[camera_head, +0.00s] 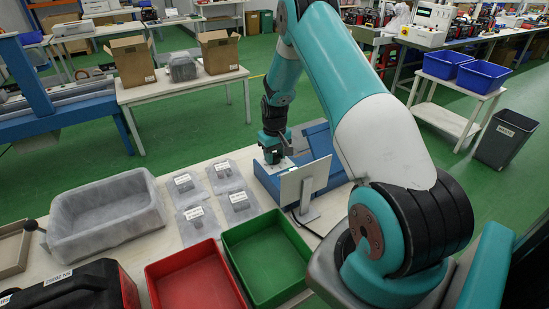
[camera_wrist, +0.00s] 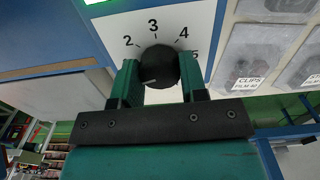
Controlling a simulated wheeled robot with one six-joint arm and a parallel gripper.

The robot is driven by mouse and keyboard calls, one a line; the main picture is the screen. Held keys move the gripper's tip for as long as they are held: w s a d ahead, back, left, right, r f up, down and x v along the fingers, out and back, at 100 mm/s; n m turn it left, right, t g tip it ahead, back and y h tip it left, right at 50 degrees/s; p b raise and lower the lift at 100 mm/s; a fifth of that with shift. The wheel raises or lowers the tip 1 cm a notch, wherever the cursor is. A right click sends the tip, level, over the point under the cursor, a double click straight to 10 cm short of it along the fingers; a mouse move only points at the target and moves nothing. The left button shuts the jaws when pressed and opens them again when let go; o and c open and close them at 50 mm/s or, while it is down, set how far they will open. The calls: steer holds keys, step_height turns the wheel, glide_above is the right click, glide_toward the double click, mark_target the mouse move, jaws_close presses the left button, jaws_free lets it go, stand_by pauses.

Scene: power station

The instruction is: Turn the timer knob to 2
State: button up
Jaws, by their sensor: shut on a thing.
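The black round timer knob (camera_wrist: 159,65) sits on a white dial plate (camera_wrist: 112,28) in the wrist view. The numbers 2, 3, 4 and 5 show around it; the 5 is partly covered by the right finger. A pale mark on the knob lies at its lower left, below the 2. My gripper (camera_wrist: 158,70) has its two green fingers on either side of the knob and is shut on it. In the head view my gripper (camera_head: 273,151) is low over the blue device (camera_head: 266,181), and the knob is hidden there.
A white upright panel (camera_head: 306,182) stands right beside the device. A lit green display edge (camera_wrist: 57,5) shows above the dial.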

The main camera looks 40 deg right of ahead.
mark_target(275, 155)
steer(key=m+b, duration=0.1)
steer(key=m, duration=0.4)
steer(key=shift+m, duration=0.3)
steer(key=m+b, duration=0.1)
steer(key=m, duration=0.4)
steer(key=shift+d+m, duration=0.1)
steer(key=shift+m, duration=0.3)
steer(key=o, duration=0.9)
step_height(275, 155, up, 18)
steer(key=shift+f+b, duration=0.25)
steer(key=shift+b, duration=0.95)
